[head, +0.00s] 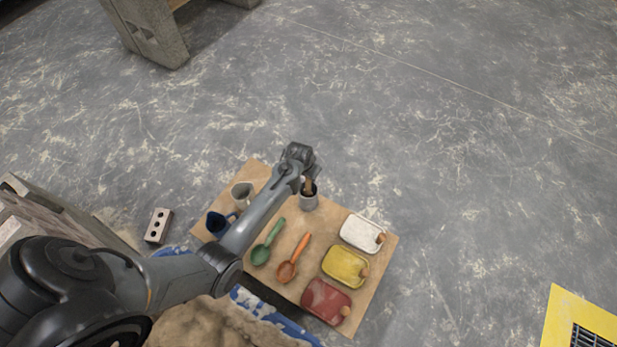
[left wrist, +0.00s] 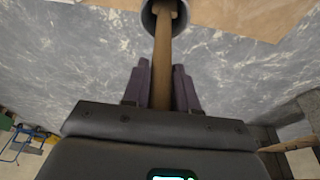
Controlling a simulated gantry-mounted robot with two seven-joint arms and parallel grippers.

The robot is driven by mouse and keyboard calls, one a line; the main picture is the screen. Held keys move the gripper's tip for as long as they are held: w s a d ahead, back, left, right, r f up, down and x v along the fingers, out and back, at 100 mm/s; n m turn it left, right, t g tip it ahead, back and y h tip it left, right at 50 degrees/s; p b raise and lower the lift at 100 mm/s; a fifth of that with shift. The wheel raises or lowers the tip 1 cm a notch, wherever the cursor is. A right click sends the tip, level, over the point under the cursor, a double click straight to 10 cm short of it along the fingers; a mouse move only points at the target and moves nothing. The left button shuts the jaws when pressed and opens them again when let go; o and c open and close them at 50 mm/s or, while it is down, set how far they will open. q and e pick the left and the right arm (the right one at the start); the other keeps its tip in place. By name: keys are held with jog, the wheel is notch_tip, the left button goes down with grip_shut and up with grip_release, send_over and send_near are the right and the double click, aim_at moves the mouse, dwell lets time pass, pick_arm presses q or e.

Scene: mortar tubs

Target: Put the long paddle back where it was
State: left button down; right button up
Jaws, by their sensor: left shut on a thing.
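The long paddle (left wrist: 162,62) is a wooden stick in the left wrist view. Its far end is at the mouth of a grey round pot (left wrist: 150,20); how deep it sits is hidden. My left gripper (left wrist: 161,78) is shut on the paddle, with a dark finger on either side. In the head view the gripper (head: 309,172) is above the pot (head: 308,203), and part of the wooden paddle (head: 309,186) shows at its mouth. The arm hides the gripper partly. My right gripper is not in view.
A brown board (head: 375,270) bears the pot, a pale jug (head: 242,194), a dark blue jug (head: 216,223), green (head: 261,255) and orange (head: 287,271) scoops, and white (head: 360,232), yellow (head: 345,267) and red (head: 325,300) tubs. A holed brick (head: 158,226) lies left. Open floor lies beyond.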

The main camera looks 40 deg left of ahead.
pick_arm(q)
notch_tip(320, 180, down, 3)
jog(key=shift+r, duration=0.2)
jog(key=shift+f+b, duration=0.1)
jog(key=shift+b, duration=0.2)
jog(key=c, duration=0.9)
grip_release()
jog(key=a+p+v, duration=0.1)
jog(key=p+v, duration=0.3)
jog(key=v, duration=0.7)
jog(key=s+d+r+m, duration=0.1)
jog(key=s+d+r, duration=0.2)
jog(key=s, duration=0.5)
jog(key=s+d+r+m, duration=0.1)
jog(key=s+d+r, duration=0.3)
jog(key=s, duration=0.3)
jog(key=s+d+r+m, duration=0.2)
jog(key=s+d+r, duration=0.2)
jog(key=s, duration=0.4)
jog(key=shift+s+d+r+h, duration=0.2)
jog(key=shift+s+d+h, duration=0.15)
jog(key=shift+d, duration=0.3)
